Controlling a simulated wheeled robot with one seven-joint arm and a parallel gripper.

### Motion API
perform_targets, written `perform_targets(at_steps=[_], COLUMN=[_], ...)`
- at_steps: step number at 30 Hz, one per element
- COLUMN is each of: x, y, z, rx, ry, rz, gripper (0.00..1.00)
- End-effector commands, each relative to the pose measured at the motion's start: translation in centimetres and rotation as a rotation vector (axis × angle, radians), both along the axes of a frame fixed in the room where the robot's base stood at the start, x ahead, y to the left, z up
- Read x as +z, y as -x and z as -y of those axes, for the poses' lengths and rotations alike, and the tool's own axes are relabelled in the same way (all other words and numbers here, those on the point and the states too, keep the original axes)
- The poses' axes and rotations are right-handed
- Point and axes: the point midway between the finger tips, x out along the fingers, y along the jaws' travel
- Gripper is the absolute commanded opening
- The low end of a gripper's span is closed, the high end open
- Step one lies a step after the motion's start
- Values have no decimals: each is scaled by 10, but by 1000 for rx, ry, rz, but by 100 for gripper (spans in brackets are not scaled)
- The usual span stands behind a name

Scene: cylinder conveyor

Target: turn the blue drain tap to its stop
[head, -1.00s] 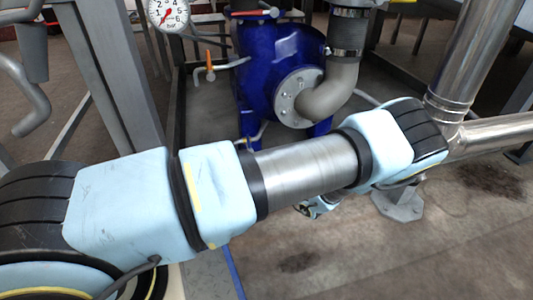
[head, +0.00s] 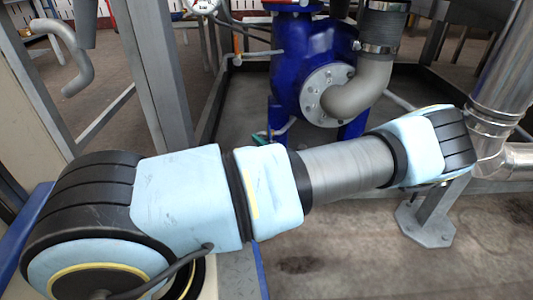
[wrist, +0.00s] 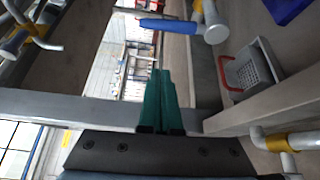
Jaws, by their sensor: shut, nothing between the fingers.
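The blue drain tap shows in the wrist view as a blue lever (wrist: 165,26) joined at its right end to a grey pipe stub (wrist: 215,31). The lever lies roughly crosswise at the top of that view. My gripper (wrist: 158,72) has teal fingers that are shut together and empty. Their tips point toward the lever and appear apart from it, just below it in the picture. In the head view a small teal piece (head: 261,138), seemingly my fingertips, shows above my arm near the pump's foot. My arm hides the rest of the gripper there.
A blue pump (head: 300,60) with a grey elbow pipe (head: 355,95) stands behind my arm. A steel post (head: 160,70) rises at left, and shiny pipes (head: 500,75) stand at right. The wrist view shows a grey box with a red handle (wrist: 228,80) and a yellow-banded pipe (wrist: 275,141).

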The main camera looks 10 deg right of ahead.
Motion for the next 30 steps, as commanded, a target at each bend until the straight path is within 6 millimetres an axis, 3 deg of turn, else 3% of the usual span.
perform_targets(at_steps=[3,6,12,30], x=[-5,-3,1,8], y=[-18,-16,-16,-16], z=[-1,17,33,42], rx=[-2,-3,-2,-3], ry=[5,7,2,-1], rz=[2,2,0,0], gripper=[0,0,0,0])
